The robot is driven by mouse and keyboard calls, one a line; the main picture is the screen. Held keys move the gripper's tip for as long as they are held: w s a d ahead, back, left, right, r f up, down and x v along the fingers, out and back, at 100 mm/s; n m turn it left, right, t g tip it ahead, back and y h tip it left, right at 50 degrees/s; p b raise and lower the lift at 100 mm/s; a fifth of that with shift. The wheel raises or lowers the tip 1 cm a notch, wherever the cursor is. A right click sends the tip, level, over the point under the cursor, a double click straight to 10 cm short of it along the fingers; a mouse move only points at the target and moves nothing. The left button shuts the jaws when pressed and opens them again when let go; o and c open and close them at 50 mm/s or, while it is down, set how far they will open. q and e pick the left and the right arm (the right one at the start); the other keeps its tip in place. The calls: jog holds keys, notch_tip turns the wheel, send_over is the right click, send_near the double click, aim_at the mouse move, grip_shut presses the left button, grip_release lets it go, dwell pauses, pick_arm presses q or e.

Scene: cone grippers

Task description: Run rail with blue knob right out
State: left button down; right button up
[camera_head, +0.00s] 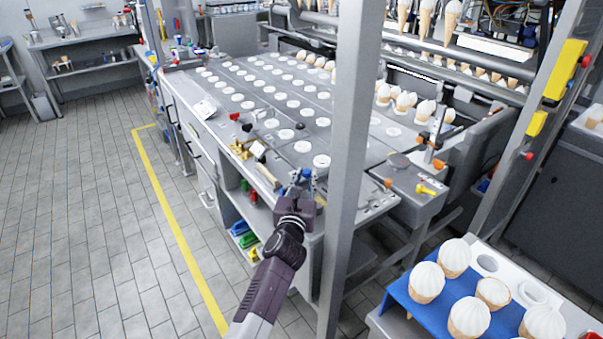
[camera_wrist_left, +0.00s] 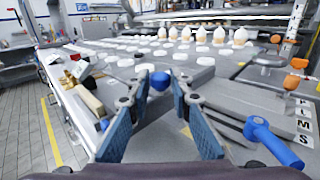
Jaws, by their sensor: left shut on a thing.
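The blue knob (camera_wrist_left: 160,82) sits between the tips of my left gripper (camera_wrist_left: 160,88) in the left wrist view. My left gripper is shut on it, with a finger on either side. In the head view the blue knob (camera_head: 306,173) shows small at my left gripper (camera_head: 304,182), near the front edge of the machine's worktop. The rail that carries the knob is mostly hidden by the fingers, and I cannot tell how far out it stands. My right gripper is in neither view.
A metal post (camera_head: 350,150) rises close to the right of my left arm. A blue handle (camera_wrist_left: 262,130) lies right of the fingers. Brass fittings (camera_head: 238,150) and a wooden-looking block (camera_wrist_left: 90,102) stand to the left. Cones (camera_head: 405,101) line the machine's far side.

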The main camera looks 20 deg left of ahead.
pick_arm(q)
jog(key=shift+s+d, duration=0.75)
jog(key=shift+d, duration=0.2)
jog(key=shift+s+d, duration=0.2)
jog(key=shift+d, duration=0.1)
jog(key=shift+w+a, duration=0.1)
jog(key=shift+a, duration=0.05)
jog(key=shift+a+f, duration=0.1)
jog(key=shift+a, duration=0.05)
jog(key=c, duration=1.8)
grip_release()
jog(key=shift+o, duration=0.2)
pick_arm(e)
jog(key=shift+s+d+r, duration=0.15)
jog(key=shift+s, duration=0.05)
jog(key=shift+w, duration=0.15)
pick_arm(q)
jog(key=s, duration=0.4)
jog(key=s+d, duration=0.1)
jog(key=s, duration=0.6)
jog(key=shift+s+d, duration=0.3)
jog(key=shift+s, duration=0.1)
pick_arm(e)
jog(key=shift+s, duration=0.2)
